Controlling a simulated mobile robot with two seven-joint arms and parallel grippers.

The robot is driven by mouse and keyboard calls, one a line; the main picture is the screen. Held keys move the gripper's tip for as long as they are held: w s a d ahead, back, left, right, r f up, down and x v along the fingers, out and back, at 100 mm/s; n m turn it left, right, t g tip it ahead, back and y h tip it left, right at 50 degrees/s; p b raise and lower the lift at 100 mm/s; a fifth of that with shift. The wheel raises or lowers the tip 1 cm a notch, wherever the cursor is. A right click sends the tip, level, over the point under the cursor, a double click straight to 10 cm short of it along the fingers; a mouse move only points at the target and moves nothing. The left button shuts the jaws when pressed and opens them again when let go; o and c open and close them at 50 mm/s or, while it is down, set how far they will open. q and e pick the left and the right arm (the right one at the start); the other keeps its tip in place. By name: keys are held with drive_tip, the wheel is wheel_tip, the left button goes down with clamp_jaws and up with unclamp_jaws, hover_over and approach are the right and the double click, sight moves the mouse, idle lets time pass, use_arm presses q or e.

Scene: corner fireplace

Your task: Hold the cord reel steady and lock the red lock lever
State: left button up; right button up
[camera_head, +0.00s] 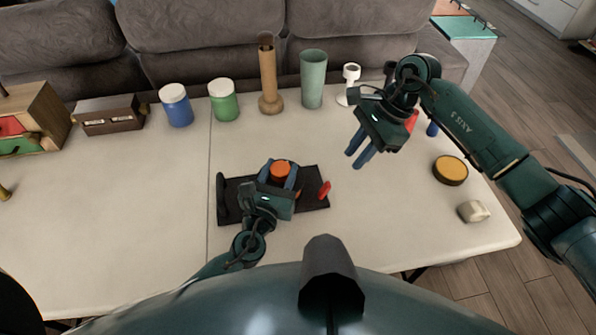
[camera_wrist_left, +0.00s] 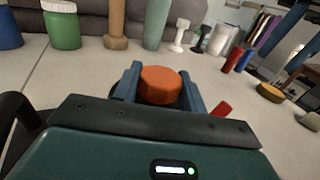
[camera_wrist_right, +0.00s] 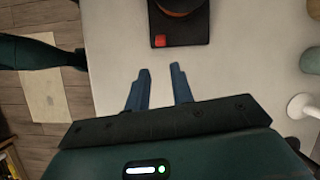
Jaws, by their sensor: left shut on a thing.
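The cord reel shows as an orange round part (camera_head: 281,168) over a black base (camera_head: 314,201) on the table. My left gripper (camera_head: 280,174) is shut on the reel, with one blue finger on each side; the orange top (camera_wrist_left: 160,84) also shows in the left wrist view. The red lock lever (camera_head: 324,190) stands up at the right end of the base. It also shows in the left wrist view (camera_wrist_left: 222,109) and the right wrist view (camera_wrist_right: 160,41). My right gripper (camera_head: 354,160) is open and empty above the table, right of and behind the lever, apart from it.
Blue (camera_head: 176,106) and green (camera_head: 223,101) jars, a wooden cylinder (camera_head: 269,82), a green cup (camera_head: 313,80) and a white stand (camera_head: 350,80) line the back. A yellow-topped round tin (camera_head: 450,170) and a pale block (camera_head: 473,211) are right. The table's front left is clear.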

sight(324, 191)
drive_tip(key=d+f, duration=0.1)
drive_tip(key=d, duration=0.1)
drive_tip(key=w+d+m+y, duration=0.1)
drive_tip(key=d, duration=0.1)
drive_tip(key=w+d+f+y, duration=0.1)
drive_tip(key=d, duration=0.2)
drive_tip(key=shift+f+m+g, duration=0.3)
drive_tip(key=shift+m, duration=0.1)
clamp_jaws()
drive_tip(key=shift+s, duration=0.1)
drive_tip(key=x, duration=1)
drive_tip(key=shift+a+f, duration=0.1)
drive_tip(key=shift+a, duration=0.15)
drive_tip(key=shift+s+a+r, duration=0.15)
drive_tip(key=shift+a+r, duration=0.2)
drive_tip(key=shift+a, duration=0.15)
drive_tip(key=shift+s+a+r, duration=0.2)
drive_tip(key=shift+a+r, duration=0.1)
drive_tip(key=shift+a, duration=0.25)
drive_tip(key=shift+s+a+r, duration=0.15)
drive_tip(key=shift+a+r, duration=0.15)
drive_tip(key=shift+a, duration=0.3)
